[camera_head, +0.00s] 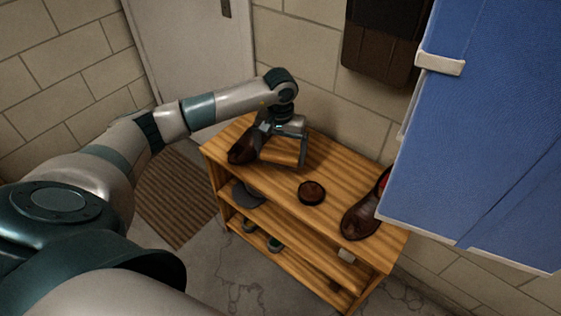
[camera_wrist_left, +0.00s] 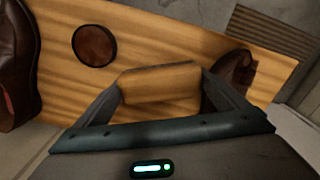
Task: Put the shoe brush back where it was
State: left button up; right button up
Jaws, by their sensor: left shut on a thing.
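The shoe brush (camera_head: 281,153), a wooden block, is between the fingers of my left gripper (camera_head: 288,150), over the left part of the wooden shoe rack's top (camera_head: 345,178). In the left wrist view the brush (camera_wrist_left: 160,85) spans between the two fingers of my left gripper (camera_wrist_left: 165,92), which is shut on it. I cannot tell whether the brush touches the rack top. Its bristles are hidden. My right gripper is not in view.
A brown shoe (camera_head: 242,151) is close left of the brush. A round dark tin (camera_head: 312,192) and another brown shoe (camera_head: 362,213) are to the right. Lower shelves hold a grey cap (camera_head: 248,195) and footwear. A blue panel (camera_head: 485,130) blocks the right side.

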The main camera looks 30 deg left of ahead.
aim_at(280, 163)
pick_arm(q)
jog(key=shift+f, duration=0.1)
jog(key=shift+f, duration=0.25)
notch_tip(280, 163, down, 3)
jog(key=shift+r+p, duration=0.1)
jog(key=shift+p, duration=0.25)
jog(key=shift+f, duration=0.25)
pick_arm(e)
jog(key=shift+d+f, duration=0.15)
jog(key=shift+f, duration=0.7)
pick_arm(q)
jog(key=shift+f, duration=0.1)
